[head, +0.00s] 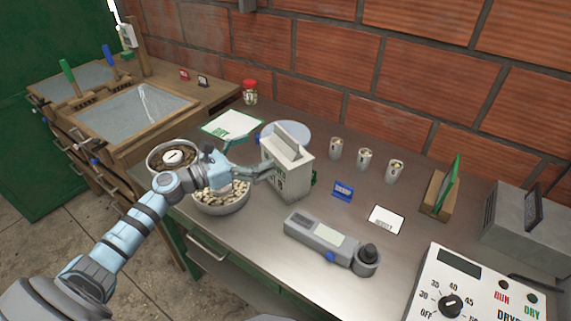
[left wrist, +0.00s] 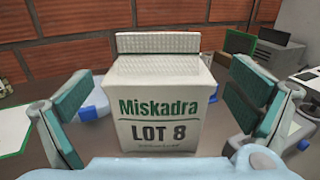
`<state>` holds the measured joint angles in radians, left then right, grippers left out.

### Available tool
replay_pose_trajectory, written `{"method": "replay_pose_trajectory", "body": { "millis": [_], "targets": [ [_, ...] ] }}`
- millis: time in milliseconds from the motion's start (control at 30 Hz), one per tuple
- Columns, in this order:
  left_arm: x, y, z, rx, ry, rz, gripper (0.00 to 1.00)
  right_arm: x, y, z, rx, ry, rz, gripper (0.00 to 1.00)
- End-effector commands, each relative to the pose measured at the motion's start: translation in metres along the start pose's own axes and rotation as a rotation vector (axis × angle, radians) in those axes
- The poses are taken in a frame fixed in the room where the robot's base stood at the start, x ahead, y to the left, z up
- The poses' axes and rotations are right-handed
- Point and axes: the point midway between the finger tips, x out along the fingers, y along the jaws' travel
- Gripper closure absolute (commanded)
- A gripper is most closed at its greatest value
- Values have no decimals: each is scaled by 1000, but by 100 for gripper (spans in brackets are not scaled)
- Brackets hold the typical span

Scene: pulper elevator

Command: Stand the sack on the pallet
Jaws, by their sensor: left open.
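The sack (head: 287,170) is a pale upright block with a folded top, standing on the metal bench. In the left wrist view the sack (left wrist: 165,110) faces me, reading "Miskadra LOT 8". My left gripper (head: 256,160) is open at the sack's near left side. In the left wrist view its green-padded fingers stand to either side of the sack, with gaps showing. I cannot make out a pallet for certain. A pale blue round item (head: 288,131) is partly hidden behind the sack. My right gripper is not in view.
Bowls of dark beans (head: 160,152) and pale beans (head: 222,205) stand near my left arm. Several small cups (head: 365,158), a blue card (head: 343,191) and a grey handheld meter (head: 318,236) lie right of the sack. A dryer panel (head: 470,285) fills the front right.

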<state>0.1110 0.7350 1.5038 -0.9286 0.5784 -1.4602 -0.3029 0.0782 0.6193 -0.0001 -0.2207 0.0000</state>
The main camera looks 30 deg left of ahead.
Motion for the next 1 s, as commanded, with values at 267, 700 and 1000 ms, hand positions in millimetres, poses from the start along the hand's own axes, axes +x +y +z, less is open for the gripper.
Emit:
{"method": "replay_pose_trajectory", "body": {
  "millis": [267,700,1000],
  "targets": [
    [41,1,3,0,-2,3,0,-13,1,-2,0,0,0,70],
    [84,1,0,2,3,4,0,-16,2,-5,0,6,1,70],
    [84,1,0,3,3,4,46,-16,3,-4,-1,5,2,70]
  ]
}}
